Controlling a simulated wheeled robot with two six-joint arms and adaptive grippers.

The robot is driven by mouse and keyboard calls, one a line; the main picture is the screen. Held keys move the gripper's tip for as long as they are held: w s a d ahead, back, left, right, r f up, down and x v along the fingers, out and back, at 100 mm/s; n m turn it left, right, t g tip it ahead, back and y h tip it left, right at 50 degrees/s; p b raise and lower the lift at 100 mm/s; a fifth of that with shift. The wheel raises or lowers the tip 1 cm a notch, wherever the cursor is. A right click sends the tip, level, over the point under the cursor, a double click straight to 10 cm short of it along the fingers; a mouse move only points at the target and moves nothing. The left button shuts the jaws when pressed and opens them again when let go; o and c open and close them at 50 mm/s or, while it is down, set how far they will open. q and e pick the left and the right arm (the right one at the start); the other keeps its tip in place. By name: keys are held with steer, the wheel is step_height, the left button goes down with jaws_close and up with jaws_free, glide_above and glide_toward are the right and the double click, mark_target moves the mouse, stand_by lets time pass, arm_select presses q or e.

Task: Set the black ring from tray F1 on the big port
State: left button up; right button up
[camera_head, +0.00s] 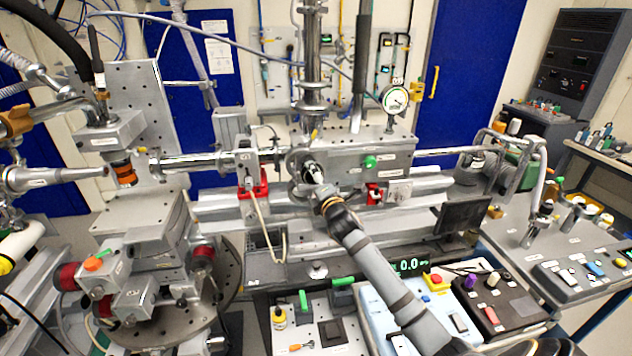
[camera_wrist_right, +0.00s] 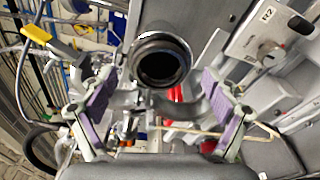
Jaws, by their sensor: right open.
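In the right wrist view, a dark round ring (camera_wrist_right: 161,41) sits at the end of a steel port (camera_wrist_right: 167,14), seen almost face-on. I cannot tell whether it is fully seated. My right gripper (camera_wrist_right: 165,106) is open, with purple-padded fingers apart on the left and right, below the ring and not touching it. In the head view, my right gripper (camera_head: 314,178) is at the front of the central steel block (camera_head: 385,158); the arm hides part of the port. My left gripper is not in view. I cannot read which tray is F1.
A white tray (camera_head: 345,340) with small parts lies at the bottom middle. A dark tray (camera_head: 525,308) with knobs is to its right. A motor stage (camera_head: 135,240) fills the left. A dark monitor (camera_head: 461,215) stands right of my arm. A side bench (camera_head: 590,240) is at the far right.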

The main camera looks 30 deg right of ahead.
steer(key=v, duration=1.2)
